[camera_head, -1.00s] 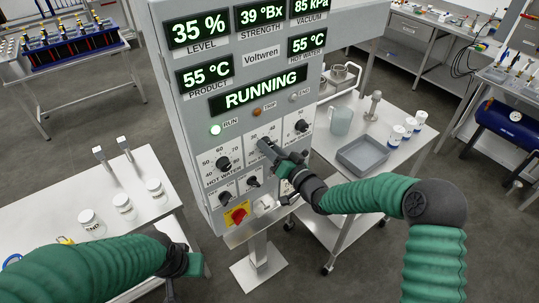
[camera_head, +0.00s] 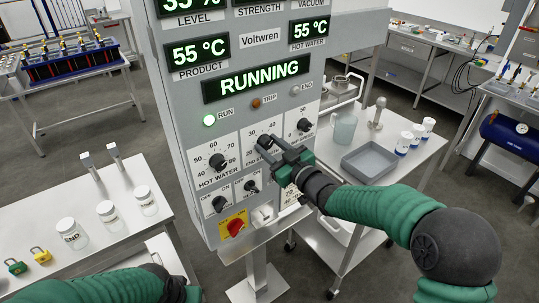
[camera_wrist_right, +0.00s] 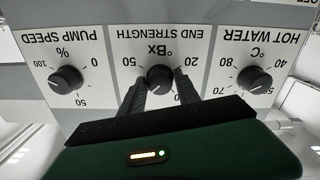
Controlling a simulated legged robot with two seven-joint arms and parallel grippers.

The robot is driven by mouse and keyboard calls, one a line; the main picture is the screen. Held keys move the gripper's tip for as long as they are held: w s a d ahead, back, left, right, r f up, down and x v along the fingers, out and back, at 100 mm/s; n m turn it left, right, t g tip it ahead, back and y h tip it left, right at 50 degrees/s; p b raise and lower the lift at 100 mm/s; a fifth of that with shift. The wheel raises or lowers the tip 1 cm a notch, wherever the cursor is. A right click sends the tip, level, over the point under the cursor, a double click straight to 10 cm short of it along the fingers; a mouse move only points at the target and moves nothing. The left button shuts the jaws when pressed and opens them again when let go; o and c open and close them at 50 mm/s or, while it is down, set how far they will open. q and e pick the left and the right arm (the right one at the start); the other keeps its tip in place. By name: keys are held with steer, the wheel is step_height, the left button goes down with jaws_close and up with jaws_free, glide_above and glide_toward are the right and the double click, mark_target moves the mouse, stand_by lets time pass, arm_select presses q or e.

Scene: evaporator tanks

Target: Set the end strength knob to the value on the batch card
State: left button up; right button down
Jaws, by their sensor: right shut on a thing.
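The end strength knob (camera_wrist_right: 160,78) is a black round knob on the grey control panel, under a "°Bx" scale; the wrist view shows it upside down. My right gripper (camera_wrist_right: 159,94) has its two dark fingers on either side of this knob, shut on it. In the head view the right gripper (camera_head: 268,147) covers the knob and part of its scale. I cannot read the knob's pointer exactly. My left gripper (camera_head: 178,290) is at the bottom edge, its fingers cut off or hidden. I cannot make out a batch card.
The hot water knob (camera_head: 219,161) and pump speed knob (camera_head: 304,125) flank the held knob. Below are small switches and a red rotary switch (camera_head: 235,227). A bench with white-lidded jars (camera_head: 107,212) stands left; a cart with a grey tray (camera_head: 373,161) stands right.

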steer(key=shift+f+n+b, duration=0.2)
steer(key=shift+n+b, duration=0.35)
steer(key=shift+n, duration=0.05)
steer(key=c, duration=0.9)
jaws_free()
steer(key=shift+r, duration=0.1)
steer(key=b+v, duration=0.2)
steer(key=v, duration=1.4)
steer(key=shift+s+d, duration=0.3)
